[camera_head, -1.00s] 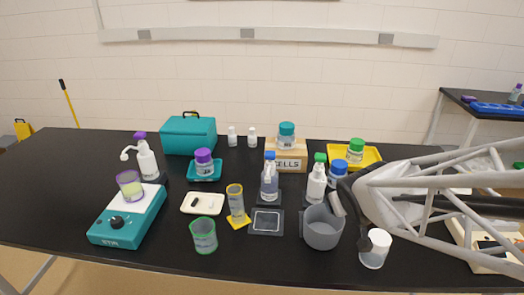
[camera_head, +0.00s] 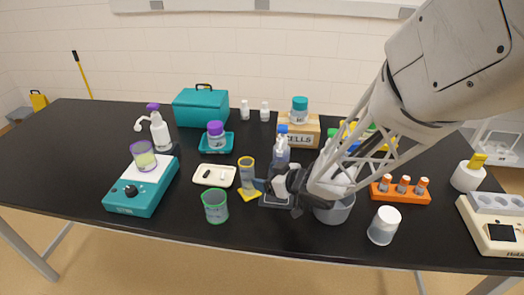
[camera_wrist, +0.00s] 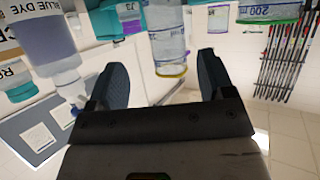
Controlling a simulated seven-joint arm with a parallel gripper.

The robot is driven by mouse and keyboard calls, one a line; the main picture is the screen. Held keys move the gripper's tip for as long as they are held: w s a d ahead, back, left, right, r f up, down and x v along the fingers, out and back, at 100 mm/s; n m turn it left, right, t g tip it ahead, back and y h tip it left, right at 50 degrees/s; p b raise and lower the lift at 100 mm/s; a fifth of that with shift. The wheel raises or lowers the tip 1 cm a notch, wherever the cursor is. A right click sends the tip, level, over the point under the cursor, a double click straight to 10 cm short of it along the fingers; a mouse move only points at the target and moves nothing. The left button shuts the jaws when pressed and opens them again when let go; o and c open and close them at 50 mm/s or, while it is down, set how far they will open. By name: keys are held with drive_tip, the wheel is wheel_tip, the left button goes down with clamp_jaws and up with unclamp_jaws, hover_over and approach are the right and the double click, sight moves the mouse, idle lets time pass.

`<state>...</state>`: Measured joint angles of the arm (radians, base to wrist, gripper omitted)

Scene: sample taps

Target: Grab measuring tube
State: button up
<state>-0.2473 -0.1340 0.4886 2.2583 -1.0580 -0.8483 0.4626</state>
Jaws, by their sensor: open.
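The measuring tube (camera_head: 247,174) is a clear, narrow cylinder with a yellow rim and yellow base, standing upright on the black table. My gripper (camera_head: 262,185) is just right of it in the head view, with its fingers toward it. In the wrist view, which looks upside down, the tube (camera_wrist: 167,40) shows at the top middle, in line with the gap between the two open dark fingers (camera_wrist: 160,78). The fingers do not visibly touch it, and its base is out of that frame. The gap is empty near the palm.
A green-rimmed beaker (camera_head: 215,206) stands close, front left of the tube. A white tray (camera_head: 214,175) lies behind it. A blue dye bottle (camera_head: 281,153) stands right behind my gripper; it also shows in the wrist view (camera_wrist: 50,42).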

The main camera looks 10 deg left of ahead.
sight(252, 176)
drive_tip(key=shift+a, duration=0.15)
drive_tip(key=shift+x, duration=1.25)
drive_tip(key=shift+w+a+f, duration=0.2)
drive_tip(key=shift+a+f, duration=0.2)
drive_tip(key=shift+a, duration=0.3)
drive_tip(key=shift+w+a+f, duration=0.2)
drive_tip(key=shift+a+f, duration=0.15)
drive_tip(key=shift+a, duration=0.35)
drive_tip(key=shift+x, duration=1.05)
drive_tip(key=c, duration=1)
